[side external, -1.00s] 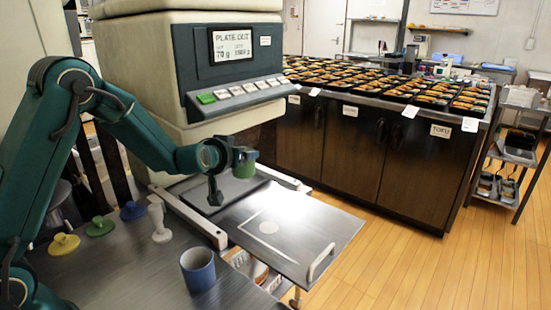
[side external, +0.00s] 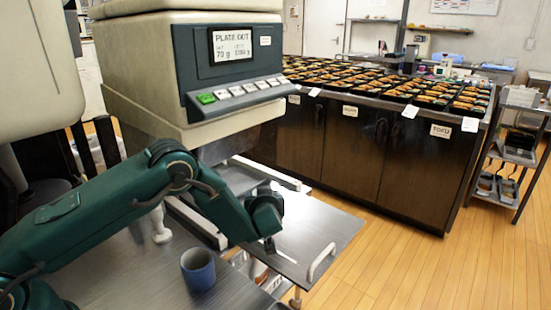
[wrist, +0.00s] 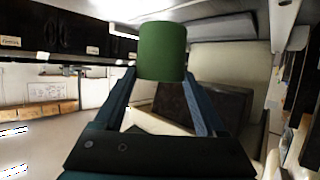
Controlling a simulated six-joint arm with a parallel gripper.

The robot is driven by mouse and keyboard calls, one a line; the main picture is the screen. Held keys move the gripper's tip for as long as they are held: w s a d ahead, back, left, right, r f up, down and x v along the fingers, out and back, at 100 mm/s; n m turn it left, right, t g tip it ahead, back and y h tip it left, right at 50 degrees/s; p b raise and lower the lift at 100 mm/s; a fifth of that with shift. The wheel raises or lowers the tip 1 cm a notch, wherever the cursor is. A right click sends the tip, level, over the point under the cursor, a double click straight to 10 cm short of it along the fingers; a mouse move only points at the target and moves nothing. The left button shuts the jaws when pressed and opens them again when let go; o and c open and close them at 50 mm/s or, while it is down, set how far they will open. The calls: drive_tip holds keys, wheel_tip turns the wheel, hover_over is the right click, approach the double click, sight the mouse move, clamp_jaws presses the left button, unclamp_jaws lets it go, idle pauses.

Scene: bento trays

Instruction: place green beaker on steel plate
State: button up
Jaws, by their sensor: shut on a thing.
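The green beaker (wrist: 162,52) is between the two fingers of my gripper (wrist: 160,78) in the wrist view, and they are shut on it. In the side view my gripper (side external: 270,245) hangs over the steel plate (side external: 325,222), the flat pulled-out sheet with a handle at its right edge. The beaker is hidden behind my wrist there. I cannot tell how high it is above the plate or whether it touches it. My arm covers the plate's left part and most of its white marking.
A blue cup (side external: 198,270) stands on the grey bench (side external: 130,285) below my arm. A white peg-like thing (side external: 160,228) stands behind it, partly covered. The machine with a display (side external: 233,46) rises behind my arm. The plate's right side is clear.

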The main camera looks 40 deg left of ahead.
drive_tip(key=shift+w+d+f, duration=0.35)
drive_tip(key=shift+d+f, duration=0.15)
drive_tip(key=shift+d, duration=0.1)
drive_tip(key=shift+f, duration=1.9)
drive_tip(key=shift+f, duration=0.15)
drive_tip(key=o, duration=1.3)
